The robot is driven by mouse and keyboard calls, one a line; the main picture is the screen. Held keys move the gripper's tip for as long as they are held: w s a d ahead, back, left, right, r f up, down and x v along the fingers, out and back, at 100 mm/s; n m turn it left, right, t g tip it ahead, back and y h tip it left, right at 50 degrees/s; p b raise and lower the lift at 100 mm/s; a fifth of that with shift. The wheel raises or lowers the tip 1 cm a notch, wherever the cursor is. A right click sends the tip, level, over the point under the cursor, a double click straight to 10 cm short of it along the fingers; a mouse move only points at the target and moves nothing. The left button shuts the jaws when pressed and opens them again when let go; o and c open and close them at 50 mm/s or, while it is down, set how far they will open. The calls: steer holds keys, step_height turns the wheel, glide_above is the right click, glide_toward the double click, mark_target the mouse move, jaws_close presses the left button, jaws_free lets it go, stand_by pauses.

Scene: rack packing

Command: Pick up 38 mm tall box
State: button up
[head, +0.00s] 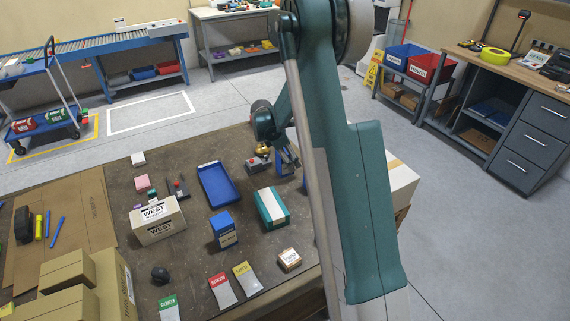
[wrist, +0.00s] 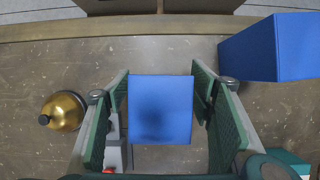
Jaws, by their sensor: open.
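A small blue box (wrist: 160,112) lies between the two fingers of my gripper (wrist: 163,122) in the wrist view, with a visible gap to the finger pads at its sides. My gripper is open around it. In the head view my gripper (head: 287,158) is low over the right part of the table, and a blue box (head: 284,170) shows partly behind it. The frames do not give the box's height. A larger blue box (wrist: 285,48) stands at the upper right of the wrist view, apart from the fingers.
A brass rounded object (wrist: 63,110) sits left of my gripper, and a grey device with a red part (wrist: 115,150) lies close by the left finger. A teal and white box (head: 272,206), a blue tray (head: 218,184) and a labelled blue box (head: 223,230) stand nearby.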

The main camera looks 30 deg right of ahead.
steer(key=shift+d+f, duration=0.15)
steer(key=shift+f, duration=0.25)
steer(key=c, duration=1.2)
steer(key=shift+o, duration=0.2)
steer(key=shift+r, duration=0.15)
step_height(320, 180, up, 10)
steer(key=shift+f+p, duration=0.15)
steer(key=shift+p, duration=0.6)
